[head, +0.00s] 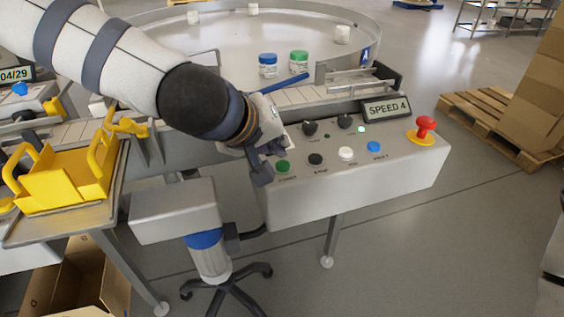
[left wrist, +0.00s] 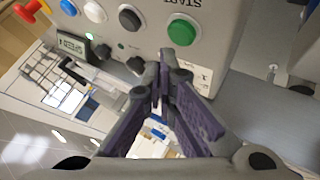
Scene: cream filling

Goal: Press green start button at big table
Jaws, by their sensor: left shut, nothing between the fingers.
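The green start button (head: 282,167) is at the left end of the front row on the grey control panel (head: 400,166). My left gripper (head: 264,172) is shut and empty, close to the left of the green button in the head view. In the left wrist view the tips of my left gripper (left wrist: 166,62) are together, near the button; I cannot tell whether they touch it. My right gripper is not in view.
A black button (head: 316,159), a white button (head: 346,153) and a blue button (head: 374,147) share the row. A red mushroom button (head: 425,126) is at the right. The "SPEED 4" display (head: 387,108) stands behind. A round turntable (head: 240,50) holds jars. A yellow holder (head: 65,178) stands left.

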